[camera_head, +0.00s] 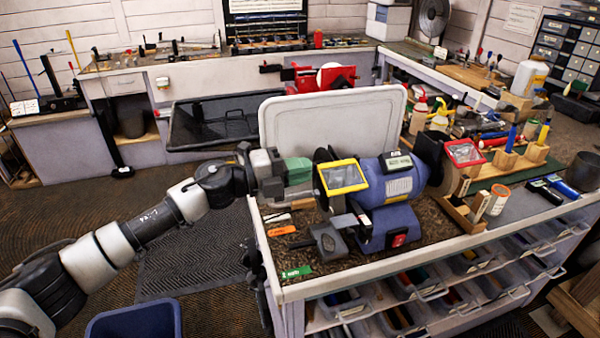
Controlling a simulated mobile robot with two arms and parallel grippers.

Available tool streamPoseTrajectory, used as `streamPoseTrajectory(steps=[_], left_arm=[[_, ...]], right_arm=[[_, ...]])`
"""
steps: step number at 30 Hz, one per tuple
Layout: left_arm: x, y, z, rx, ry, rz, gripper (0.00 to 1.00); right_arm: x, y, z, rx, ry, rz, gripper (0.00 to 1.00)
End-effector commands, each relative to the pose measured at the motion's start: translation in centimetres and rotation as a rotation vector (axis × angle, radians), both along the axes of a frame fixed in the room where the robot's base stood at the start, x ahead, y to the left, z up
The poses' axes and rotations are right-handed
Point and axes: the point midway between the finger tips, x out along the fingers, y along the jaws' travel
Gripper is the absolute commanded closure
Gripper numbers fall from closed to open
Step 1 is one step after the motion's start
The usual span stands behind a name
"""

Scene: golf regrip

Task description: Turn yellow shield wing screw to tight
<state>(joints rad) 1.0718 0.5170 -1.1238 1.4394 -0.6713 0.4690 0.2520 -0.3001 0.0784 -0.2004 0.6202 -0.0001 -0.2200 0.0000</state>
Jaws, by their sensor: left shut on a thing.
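A blue bench grinder (395,185) stands on the workbench, with a yellow-framed clear shield (342,177) at its left wheel and a red-framed shield (464,153) at its right wheel. My left arm comes in from the left, and my left gripper (304,171) is at the left side of the yellow shield. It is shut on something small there. The yellow shield wing screw is too small and too covered by the gripper to make out, so its tightness cannot be seen. My right gripper is not in view.
A white lid-like panel (333,130) stands upright behind the grinder. A dark tool rest (328,240), an orange tool (281,231) and a green label (296,272) lie near the bench's left edge. Wooden holders with tools stand at right. Bins fill the shelves below; a blue bin (135,321) is on the floor.

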Motion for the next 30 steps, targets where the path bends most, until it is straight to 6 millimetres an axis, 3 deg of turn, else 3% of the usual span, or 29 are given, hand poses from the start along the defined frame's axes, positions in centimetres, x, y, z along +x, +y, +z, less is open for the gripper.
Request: streamPoseTrajectory(steps=[16, 17, 20, 30], left_arm=[[-0.05, -0.05, -0.07, 0.008, -0.022, -0.002, 1.0], [-0.05, -0.05, -0.07, 0.008, -0.022, -0.002, 0.83], [-0.05, -0.05, -0.07, 0.008, -0.021, -0.002, 0.68], [-0.09, 0.31, -0.14, 0.008, -0.021, 0.0, 0.65]], right_arm=[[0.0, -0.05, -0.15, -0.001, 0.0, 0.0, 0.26], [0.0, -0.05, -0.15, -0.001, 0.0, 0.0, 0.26], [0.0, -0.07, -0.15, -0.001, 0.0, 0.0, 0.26], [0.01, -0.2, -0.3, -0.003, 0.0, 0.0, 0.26]])
